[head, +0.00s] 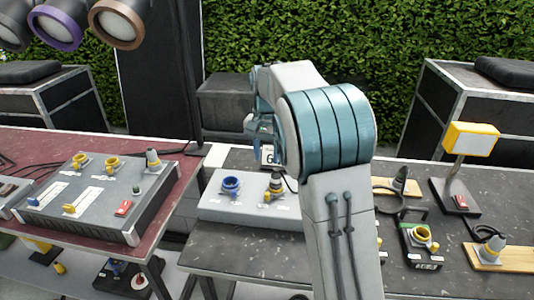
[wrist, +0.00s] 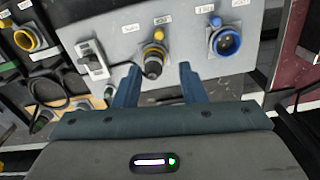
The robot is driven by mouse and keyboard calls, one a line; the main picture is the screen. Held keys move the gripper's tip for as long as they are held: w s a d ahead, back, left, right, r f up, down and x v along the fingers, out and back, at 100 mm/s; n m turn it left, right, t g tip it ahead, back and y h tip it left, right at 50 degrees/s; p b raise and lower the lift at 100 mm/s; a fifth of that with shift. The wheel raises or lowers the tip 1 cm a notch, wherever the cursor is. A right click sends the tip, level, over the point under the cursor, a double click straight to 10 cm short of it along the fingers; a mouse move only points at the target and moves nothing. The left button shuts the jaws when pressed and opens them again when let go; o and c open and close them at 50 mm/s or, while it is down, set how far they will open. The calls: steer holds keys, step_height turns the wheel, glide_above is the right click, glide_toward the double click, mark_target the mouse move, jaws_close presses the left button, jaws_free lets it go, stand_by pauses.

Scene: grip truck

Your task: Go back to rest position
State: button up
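My gripper (wrist: 157,84) shows in the wrist view with its two blue-grey fingers spread apart and nothing between them. A grey plug with a yellow ring (wrist: 153,61) sits in the panel beyond the fingertips, seemingly apart from them. In the head view my gripper (head: 262,137) hangs over the light grey socket box (head: 222,206), left of my raised arm. The plug (head: 275,184) and an empty blue socket (head: 231,184) show on that box. The blue socket (wrist: 227,43) is right of the plug in the wrist view. My arm hides the box's right part in the head view.
A red-topped table (head: 190,147) with a grey control panel (head: 105,190) stands left. The dark table (head: 400,285) holds a yellow-framed lamp (head: 471,140), a black socket box (head: 422,250) and a plug on a wooden board (head: 492,250). Cases and a hedge stand behind.

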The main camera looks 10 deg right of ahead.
steer(key=shift+s, duration=0.1)
steer(key=s+d+r+n+t, duration=0.1)
steer(key=s+d+r+n, duration=0.15)
steer(key=s, duration=1.05)
steer(key=s+f+n+t, duration=0.1)
steer(key=s+f, duration=0.1)
steer(key=s, duration=0.6)
steer(key=s+d+f+n+t, duration=0.1)
steer(key=s+f, duration=0.1)
steer(key=s, duration=0.7)
steer(key=shift+s+d+f+n, duration=0.15)
steer(key=shift+s+f+n, duration=0.1)
steer(key=shift+n, duration=0.1)
